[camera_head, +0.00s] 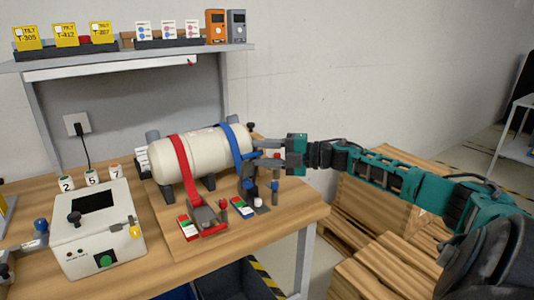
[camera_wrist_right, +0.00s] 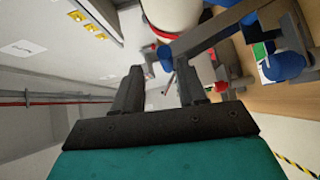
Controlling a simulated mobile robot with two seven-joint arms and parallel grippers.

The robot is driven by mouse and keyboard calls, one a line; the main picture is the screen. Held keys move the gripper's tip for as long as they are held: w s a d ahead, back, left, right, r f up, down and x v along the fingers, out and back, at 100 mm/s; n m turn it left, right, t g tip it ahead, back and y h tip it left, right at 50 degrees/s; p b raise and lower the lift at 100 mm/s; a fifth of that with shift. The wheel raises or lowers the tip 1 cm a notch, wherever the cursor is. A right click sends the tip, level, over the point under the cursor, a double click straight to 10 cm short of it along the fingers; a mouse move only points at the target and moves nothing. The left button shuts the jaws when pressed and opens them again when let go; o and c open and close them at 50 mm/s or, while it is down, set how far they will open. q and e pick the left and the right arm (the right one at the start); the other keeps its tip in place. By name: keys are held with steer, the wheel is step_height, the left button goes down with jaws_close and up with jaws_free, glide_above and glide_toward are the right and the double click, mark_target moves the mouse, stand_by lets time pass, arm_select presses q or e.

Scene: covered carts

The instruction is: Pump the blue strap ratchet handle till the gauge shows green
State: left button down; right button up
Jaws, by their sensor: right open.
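A cream tank (camera_head: 200,155) lies on a wooden board, crossed by a red strap (camera_head: 182,165) and a blue strap (camera_head: 236,142). The blue strap's dark ratchet (camera_head: 250,183) is at the tank's right end, partly behind my gripper. A blue knob (camera_head: 275,186) stands beside it; a blue knob (camera_wrist_right: 286,66) also shows in the right wrist view. A small gauge plate (camera_head: 240,207) with green and red lies in front; its reading is too small to tell. My right gripper (camera_head: 268,156) is open at the tank's right end, near the ratchet, with nothing clearly between its fingers.
The red ratchet (camera_head: 208,217) and its gauge plate (camera_head: 187,226) sit to the left. A white box (camera_head: 98,235) with a green button is further left. A shelf (camera_head: 130,55) hangs above. Wooden pallets (camera_head: 385,230) stand right of the table.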

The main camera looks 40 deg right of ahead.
steer(key=shift+s, duration=0.1)
steer(key=shift+s+d+f, duration=0.15)
steer(key=shift+s+d, duration=0.2)
steer(key=shift+s, duration=0.1)
steer(key=shift+v, duration=0.75)
steer(key=p+v, duration=0.2)
steer(key=v, duration=0.8)
steer(key=shift+r, duration=0.25)
